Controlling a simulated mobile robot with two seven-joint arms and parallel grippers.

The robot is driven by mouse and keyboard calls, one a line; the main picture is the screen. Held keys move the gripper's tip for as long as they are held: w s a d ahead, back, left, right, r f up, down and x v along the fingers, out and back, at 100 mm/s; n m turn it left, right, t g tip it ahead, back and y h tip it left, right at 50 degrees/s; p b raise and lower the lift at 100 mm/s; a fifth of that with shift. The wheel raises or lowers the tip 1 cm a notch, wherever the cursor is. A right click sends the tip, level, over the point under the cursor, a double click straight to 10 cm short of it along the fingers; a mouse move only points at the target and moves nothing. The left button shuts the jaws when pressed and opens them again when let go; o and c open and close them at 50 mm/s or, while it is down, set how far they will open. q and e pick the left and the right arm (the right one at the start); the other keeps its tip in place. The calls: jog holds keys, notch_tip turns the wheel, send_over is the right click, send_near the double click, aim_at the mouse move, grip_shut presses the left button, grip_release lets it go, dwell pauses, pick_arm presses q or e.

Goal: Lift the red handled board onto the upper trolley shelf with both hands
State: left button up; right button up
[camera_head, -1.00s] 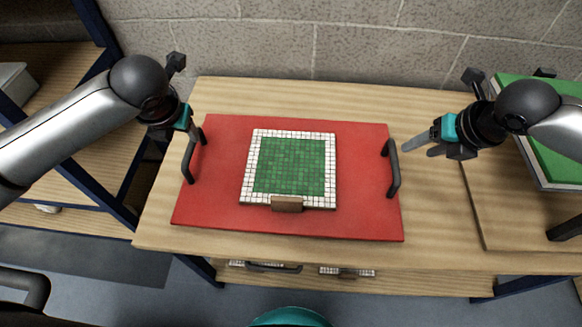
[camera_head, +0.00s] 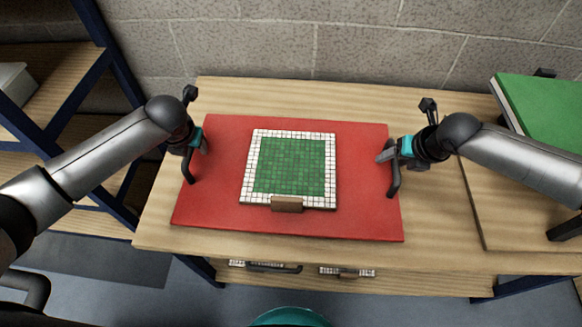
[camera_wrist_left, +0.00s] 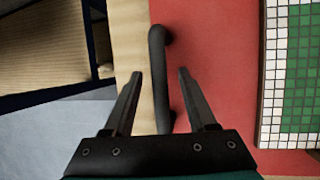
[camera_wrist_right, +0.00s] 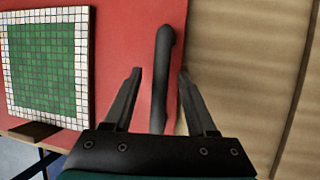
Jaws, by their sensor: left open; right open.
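The red board (camera_head: 220,215) lies flat on the wooden table, with a dark handle at each short side. A green and white mosaic panel (camera_head: 290,168) with a brown block at its front edge rests on it. My left gripper (camera_wrist_left: 156,85) is open, its fingers on either side of the left handle (camera_wrist_left: 158,60). My right gripper (camera_wrist_right: 158,85) is open, its fingers on either side of the right handle (camera_wrist_right: 162,60). In the head view the left gripper (camera_head: 204,148) and right gripper (camera_head: 382,155) partly hide the handles. Whether the fingers touch them I cannot tell.
The table (camera_head: 330,97) stands against a grey block wall. A blue-framed shelf unit (camera_head: 82,75) is at the left. A green panel (camera_head: 545,110) lies at the right, by a raised wooden surface (camera_head: 500,215). Small mosaic pieces (camera_head: 345,271) sit below the front edge.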

pick_arm(q)
grip_shut()
pick_arm(e)
grip_shut()
dwell(1.1)
pick_arm(q)
jog(key=shift+w+r, duration=0.2)
jog(key=shift+r, duration=0.05)
pick_arm(e)
jog(key=shift+w+r, duration=0.2)
jog(key=shift+r, duration=0.05)
